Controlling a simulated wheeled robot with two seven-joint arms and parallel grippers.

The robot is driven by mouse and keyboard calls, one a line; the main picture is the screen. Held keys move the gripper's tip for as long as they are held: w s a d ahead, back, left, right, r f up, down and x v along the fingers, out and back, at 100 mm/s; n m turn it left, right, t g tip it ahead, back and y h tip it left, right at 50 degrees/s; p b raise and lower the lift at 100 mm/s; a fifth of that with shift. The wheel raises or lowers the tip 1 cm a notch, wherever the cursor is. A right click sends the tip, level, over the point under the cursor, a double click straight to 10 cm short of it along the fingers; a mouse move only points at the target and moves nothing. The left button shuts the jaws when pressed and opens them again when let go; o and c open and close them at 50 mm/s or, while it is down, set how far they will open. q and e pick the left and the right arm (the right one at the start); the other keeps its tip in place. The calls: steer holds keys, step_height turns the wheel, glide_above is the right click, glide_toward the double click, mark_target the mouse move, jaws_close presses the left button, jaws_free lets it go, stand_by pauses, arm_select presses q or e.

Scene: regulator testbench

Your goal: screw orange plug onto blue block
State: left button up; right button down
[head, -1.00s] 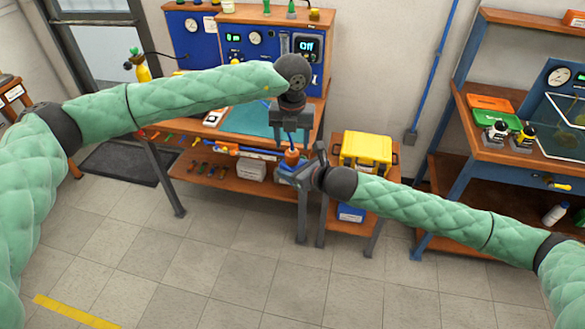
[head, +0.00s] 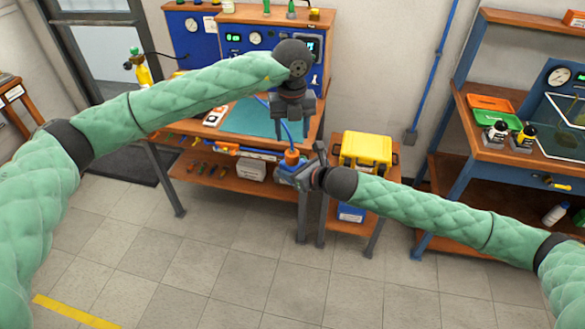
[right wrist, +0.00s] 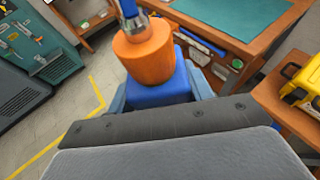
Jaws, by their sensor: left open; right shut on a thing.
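The orange plug (head: 291,157) sits upright on top of the blue block (head: 289,173) in the head view, with a blue hose (head: 288,133) rising from it. In the right wrist view the orange plug (right wrist: 146,52) rests on the blue block (right wrist: 160,92), and a metal fitting (right wrist: 132,20) stands on the plug. The threads are hidden. My right gripper (head: 293,179) is shut on the blue block, holding it in front of the bench. My left gripper (head: 292,123) is open, above the plug and apart from it.
The workbench (head: 232,178) with a teal mat (head: 252,118) stands behind the grippers. A yellow case (head: 366,148) sits on a small side table just right of them. The floor (head: 225,260) in front is clear.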

mark_target(292, 152)
arm_select(q)
steer(key=shift+f, duration=3.9)
steer(key=c, duration=0.7)
steer(key=o, duration=0.8)
steer(key=shift+r, duration=2.25)
steer(key=shift+c, duration=0.5)
